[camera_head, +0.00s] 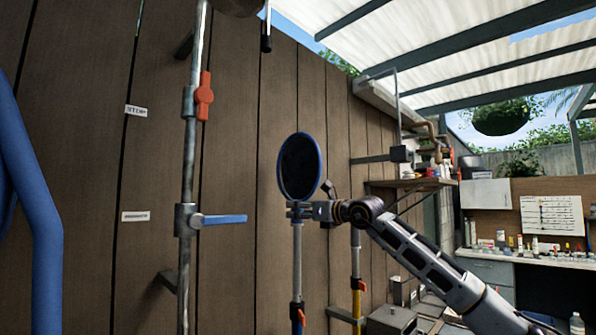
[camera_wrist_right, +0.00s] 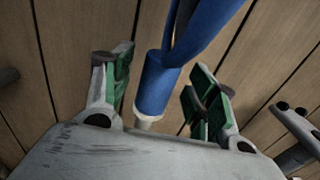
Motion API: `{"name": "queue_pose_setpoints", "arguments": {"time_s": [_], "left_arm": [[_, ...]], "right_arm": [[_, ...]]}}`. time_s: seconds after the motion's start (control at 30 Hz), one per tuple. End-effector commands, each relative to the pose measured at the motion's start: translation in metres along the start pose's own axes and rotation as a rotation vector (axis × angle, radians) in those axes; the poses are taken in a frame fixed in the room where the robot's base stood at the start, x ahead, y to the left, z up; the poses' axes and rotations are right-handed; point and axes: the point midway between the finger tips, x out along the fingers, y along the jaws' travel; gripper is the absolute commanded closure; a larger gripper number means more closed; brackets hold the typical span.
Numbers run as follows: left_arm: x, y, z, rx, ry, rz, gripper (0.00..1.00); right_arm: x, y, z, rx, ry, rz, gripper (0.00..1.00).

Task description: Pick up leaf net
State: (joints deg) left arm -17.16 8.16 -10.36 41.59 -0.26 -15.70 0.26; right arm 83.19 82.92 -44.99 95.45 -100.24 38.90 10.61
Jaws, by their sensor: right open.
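The leaf net (camera_head: 300,166) has a dark oval mesh in a blue rim and stands upright by the wooden wall, its pale pole (camera_head: 297,255) running down below. My right gripper (camera_head: 294,210) is at the neck just under the net's hoop. In the right wrist view, the net's blue socket (camera_wrist_right: 152,88) lies between the two open green-padded fingers (camera_wrist_right: 162,84), with gaps visible on both sides. The fingers are not closed on it. My left gripper is not in view.
A metal pipe (camera_head: 187,150) with a red-handled valve (camera_head: 204,96) and a blue lever (camera_head: 222,219) runs up the wall at left. Another pole (camera_head: 356,262) stands right of the net. A shelf (camera_head: 410,183) and a workbench (camera_head: 540,262) are farther right.

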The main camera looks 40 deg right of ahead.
Motion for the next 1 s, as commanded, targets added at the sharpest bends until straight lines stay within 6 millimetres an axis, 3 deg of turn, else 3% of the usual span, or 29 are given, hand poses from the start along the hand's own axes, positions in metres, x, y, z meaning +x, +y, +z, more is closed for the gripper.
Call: {"name": "queue_pose_setpoints", "arguments": {"time_s": [0.23,0.73,1.0], "left_arm": [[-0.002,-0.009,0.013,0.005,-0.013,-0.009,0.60],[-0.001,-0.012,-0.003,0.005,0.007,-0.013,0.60],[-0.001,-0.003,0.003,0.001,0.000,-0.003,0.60]], "right_arm": [[0.016,0.000,0.000,0.000,0.001,-0.001,0.42],[0.017,0.000,-0.001,0.000,0.001,-0.001,0.42],[0.017,0.000,-0.001,0.000,0.001,-0.001,0.77]]}}
